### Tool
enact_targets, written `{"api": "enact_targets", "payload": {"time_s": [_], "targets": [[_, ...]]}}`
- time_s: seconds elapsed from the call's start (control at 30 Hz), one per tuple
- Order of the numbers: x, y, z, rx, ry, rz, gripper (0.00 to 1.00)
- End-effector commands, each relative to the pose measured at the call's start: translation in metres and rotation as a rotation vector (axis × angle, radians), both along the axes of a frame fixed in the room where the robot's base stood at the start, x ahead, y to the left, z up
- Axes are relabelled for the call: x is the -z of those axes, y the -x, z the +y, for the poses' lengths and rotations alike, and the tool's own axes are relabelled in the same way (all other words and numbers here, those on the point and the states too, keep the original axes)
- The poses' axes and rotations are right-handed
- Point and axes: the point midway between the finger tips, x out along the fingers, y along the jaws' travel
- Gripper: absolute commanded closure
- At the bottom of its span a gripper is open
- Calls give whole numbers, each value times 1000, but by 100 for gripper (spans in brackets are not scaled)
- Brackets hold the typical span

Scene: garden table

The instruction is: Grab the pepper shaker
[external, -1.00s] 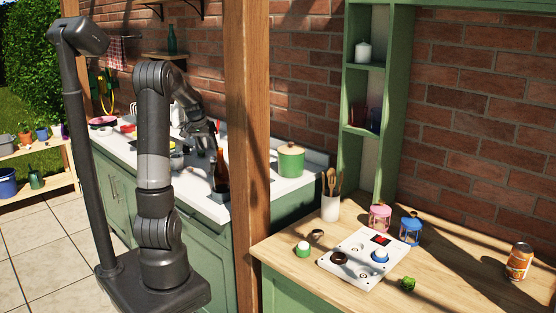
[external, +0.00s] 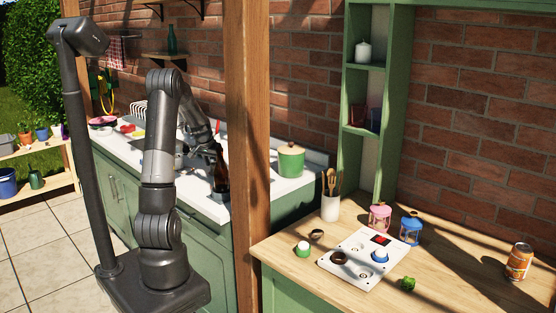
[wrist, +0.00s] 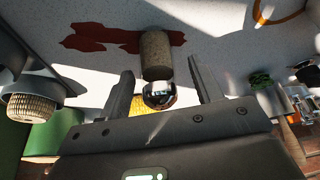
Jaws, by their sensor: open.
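In the wrist view, what looks like the pepper shaker (wrist: 155,52), a speckled grey-brown cylinder with a shiny metal cap, stands on the pale counter. My gripper (wrist: 160,66) is open, with one finger on each side of the shaker. I see gaps at both sides and cannot tell how deep the shaker sits between the fingers. In the external view my gripper (external: 213,150) is low over the white counter, by a dark brown bottle (external: 221,175). I cannot make out the shaker there.
A green pot (external: 290,161) stands to the right on the counter. In the wrist view, a dark red flat patch (wrist: 92,37) lies by the shaker, and a round ribbed item (wrist: 31,106) is at the left. A wooden post (external: 248,130) rises in front of the counter.

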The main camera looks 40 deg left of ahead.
Motion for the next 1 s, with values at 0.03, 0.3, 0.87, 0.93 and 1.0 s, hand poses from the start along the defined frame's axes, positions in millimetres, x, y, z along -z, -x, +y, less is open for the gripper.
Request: {"api": "enact_targets", "payload": {"time_s": [0.03, 0.3, 0.87, 0.93, 1.0], "targets": [[6, -2, 0, 0, 2, 2, 41], [10, -5, 1, 1, -1, -1, 41], [10, -4, 1, 2, -1, -1, 87], [9, -5, 1, 2, -1, -1, 91], [9, -5, 1, 2, -1, -1, 91]]}}
